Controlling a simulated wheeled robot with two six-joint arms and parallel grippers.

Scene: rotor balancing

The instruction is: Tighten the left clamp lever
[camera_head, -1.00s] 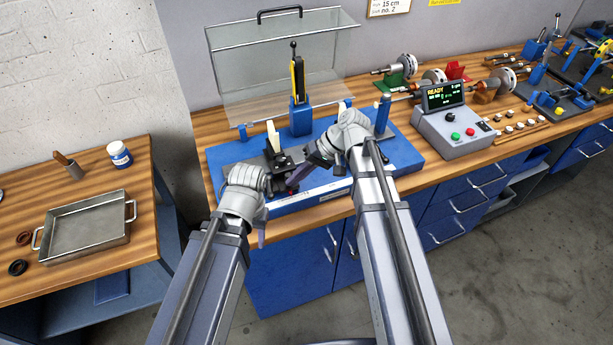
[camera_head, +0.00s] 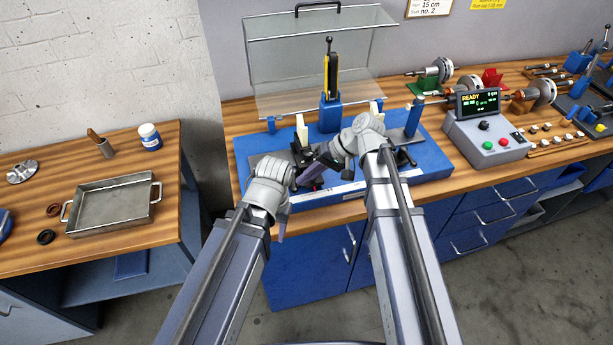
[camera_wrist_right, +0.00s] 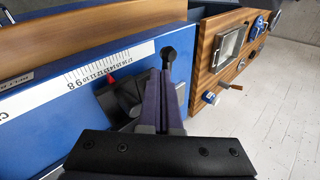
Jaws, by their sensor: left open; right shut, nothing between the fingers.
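The left clamp (camera_head: 303,157) is a black block with a pale upright piece behind it, on the blue base plate (camera_head: 436,168) of the balancing rig. A black knobbed lever end (camera_wrist_right: 169,53) shows in the right wrist view, just beyond my right fingertips. I cannot tell whether they touch it. My right gripper (camera_head: 306,177) is shut and empty, its purple fingers reaching left and down beside the left clamp. Its fingers also show closed in the right wrist view (camera_wrist_right: 160,74).
A red part (camera_wrist_right: 111,79) sits by the clamp. The right clamp lever (camera_head: 404,158) is beside my right wrist. A clear guard (camera_head: 290,65) stands raised behind. A control box (camera_head: 487,140) reads READY at right. A metal tray (camera_head: 112,210) lies on the left table, across a gap.

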